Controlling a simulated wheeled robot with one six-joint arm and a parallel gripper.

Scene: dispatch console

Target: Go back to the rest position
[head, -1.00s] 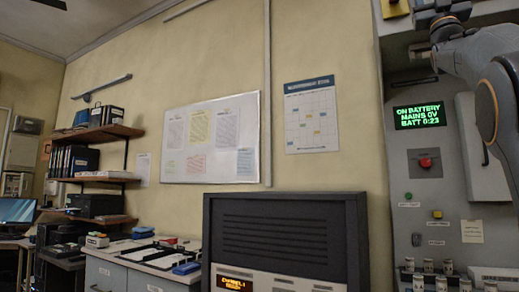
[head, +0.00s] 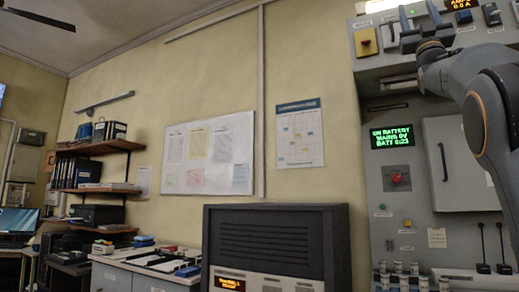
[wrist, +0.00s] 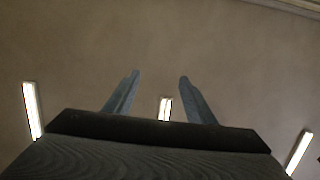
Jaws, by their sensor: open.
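My gripper (head: 418,20) is at the top right of the head view, in front of the upper part of the grey cabinet (head: 372,215). Its fingers point up and stand apart, with nothing seen between them. In the wrist view my gripper (wrist: 158,82) shows two blue-grey fingers spread wide before a plain ceiling with bright lamps. My arm rises along the right edge of the head view.
The cabinet carries a green-lettered display (head: 391,137), a red button (head: 396,178) and a yellow switch (head: 366,42). A dark console (head: 277,245) stands at the lower middle. Shelves (head: 98,148) and a whiteboard (head: 207,153) are on the wall.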

